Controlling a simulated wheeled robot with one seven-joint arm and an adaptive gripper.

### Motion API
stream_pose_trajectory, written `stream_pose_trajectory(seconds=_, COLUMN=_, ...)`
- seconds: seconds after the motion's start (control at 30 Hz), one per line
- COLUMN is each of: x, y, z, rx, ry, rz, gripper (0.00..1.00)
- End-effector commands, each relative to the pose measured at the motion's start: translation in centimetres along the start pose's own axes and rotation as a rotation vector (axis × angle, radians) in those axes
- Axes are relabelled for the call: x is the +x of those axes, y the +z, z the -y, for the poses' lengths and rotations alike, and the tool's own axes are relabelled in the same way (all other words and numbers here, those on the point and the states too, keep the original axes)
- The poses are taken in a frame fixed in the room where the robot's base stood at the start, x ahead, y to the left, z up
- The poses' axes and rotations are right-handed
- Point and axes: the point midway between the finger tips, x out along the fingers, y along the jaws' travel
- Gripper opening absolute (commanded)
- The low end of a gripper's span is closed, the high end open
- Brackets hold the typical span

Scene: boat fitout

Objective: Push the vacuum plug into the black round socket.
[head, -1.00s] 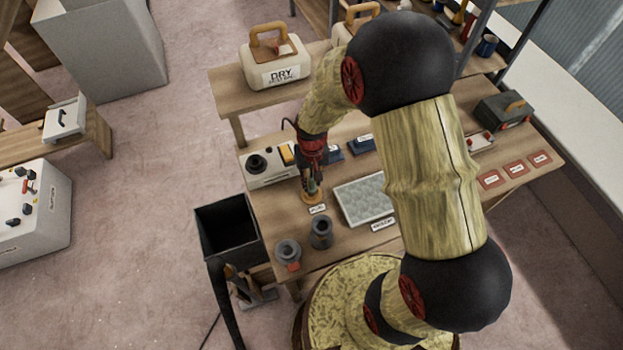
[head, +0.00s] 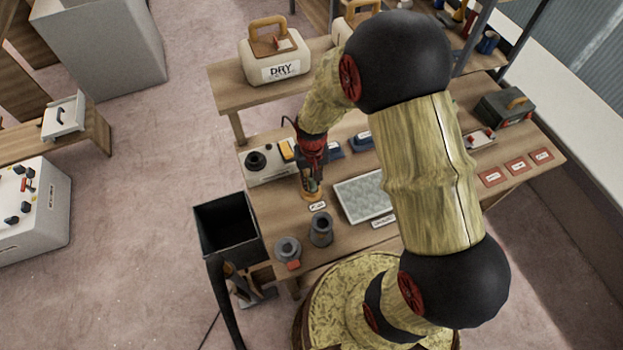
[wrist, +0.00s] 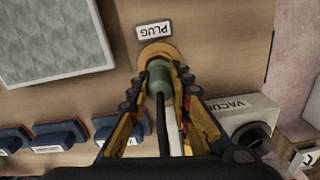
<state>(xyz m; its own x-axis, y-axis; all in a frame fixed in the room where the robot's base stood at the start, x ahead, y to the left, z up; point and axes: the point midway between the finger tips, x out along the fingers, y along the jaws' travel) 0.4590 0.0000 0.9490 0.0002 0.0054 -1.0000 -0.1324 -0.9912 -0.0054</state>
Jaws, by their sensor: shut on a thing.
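The plug (wrist: 160,72) is a green-grey cylinder with a dark cable running back toward my wrist. It stands at a round orange holder (wrist: 157,52) beside the PLUG label, and I cannot tell whether it is clear of the holder. My gripper (wrist: 161,80) is shut on the plug, a finger on each side; in the head view my gripper (head: 312,188) points down at the holder. The black round socket (head: 256,160) is on the white vacuum box (head: 270,175), left of and behind my gripper. The socket also shows at lower right in the wrist view (wrist: 252,137).
A grey textured panel (head: 362,198) lies right of the gripper. Two grey cylindrical parts (head: 320,229) stand at the table's front. Blue-and-dark blocks (head: 361,142) sit behind. A black bin (head: 226,222) stands left of the table.

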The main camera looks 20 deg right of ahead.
Motion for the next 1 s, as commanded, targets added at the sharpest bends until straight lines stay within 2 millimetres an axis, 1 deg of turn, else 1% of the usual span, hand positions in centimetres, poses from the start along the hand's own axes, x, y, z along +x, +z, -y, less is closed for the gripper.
stream_pose_trajectory(seconds=0.03, x=0.0, y=0.0, z=0.0, rx=0.000, ry=0.000, rz=0.000, gripper=0.00)
stream_pose_trajectory(seconds=0.07, x=0.0, y=0.0, z=0.0, rx=0.000, ry=0.000, rz=0.000, gripper=0.21)
stream_pose_trajectory(seconds=0.43, x=0.0, y=0.0, z=0.0, rx=0.000, ry=0.000, rz=0.000, gripper=0.41)
stream_pose_trajectory(seconds=0.77, x=-0.2, y=0.0, z=0.0, rx=0.000, ry=0.000, rz=-0.001, gripper=0.41)
stream_pose_trajectory(seconds=0.87, x=-1.1, y=-0.1, z=0.0, rx=0.000, ry=0.000, rz=-0.004, gripper=0.41)
stream_pose_trajectory(seconds=0.97, x=-2.7, y=-0.2, z=0.0, rx=0.000, ry=-0.001, rz=-0.005, gripper=0.41)
stream_pose_trajectory(seconds=1.0, x=-3.5, y=-0.2, z=0.0, rx=0.000, ry=-0.001, rz=-0.005, gripper=0.41)
